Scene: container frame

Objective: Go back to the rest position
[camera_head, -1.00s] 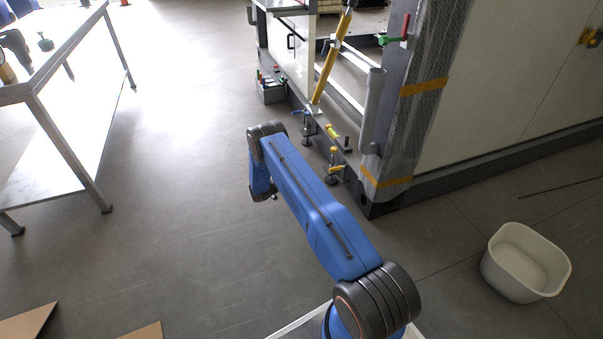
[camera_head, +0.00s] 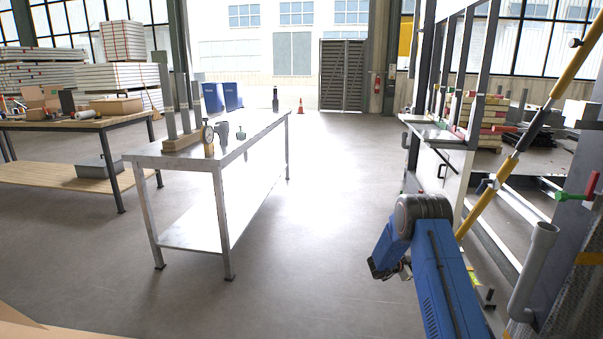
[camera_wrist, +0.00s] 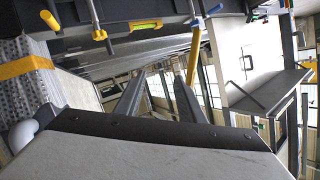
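My blue arm (camera_head: 440,275) rises at the lower right of the head view, with its end bent down to the left. My gripper (camera_wrist: 159,80) shows in the wrist view as two grey fingers standing apart with nothing between them. In the head view the gripper end is small and partly hidden by the wrist.
The container frame with a yellow brace (camera_head: 510,165) and a grey tube (camera_head: 532,270) stands close on the right. A metal table (camera_head: 185,158) with tools stands left of centre, and a wooden workbench (camera_head: 75,125) is further left. Open floor (camera_head: 330,220) lies between table and frame.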

